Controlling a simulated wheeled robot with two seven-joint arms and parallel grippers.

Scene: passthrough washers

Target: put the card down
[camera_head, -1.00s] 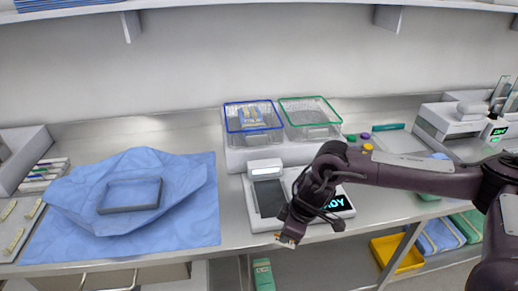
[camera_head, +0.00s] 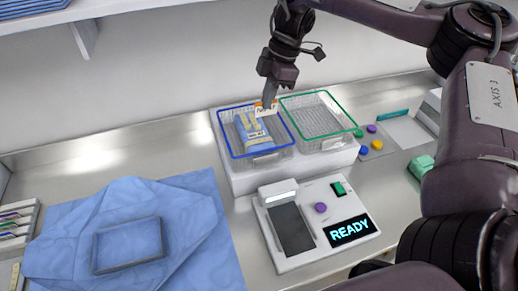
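My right gripper (camera_head: 268,98) hangs pointing down above the blue-rimmed wire basket (camera_head: 222,128). It is shut on a small white card (camera_head: 263,110) with an orange strip along its top. The card is at the far rim of that basket in the picture. Whether it touches anything below is hard to tell. Blue and pale yellow packs (camera_head: 255,133) lie in the blue-rimmed basket. The green-rimmed basket (camera_head: 318,115) beside it looks empty. My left gripper is not in view.
A white device (camera_head: 278,195) with a dark pad and a READY screen (camera_head: 350,230) stands in front of the baskets. A blue cloth (camera_head: 195,215) with a grey frame (camera_head: 128,245) lies at left. Coloured discs (camera_head: 377,144) lie right of the baskets. A shelf runs above.

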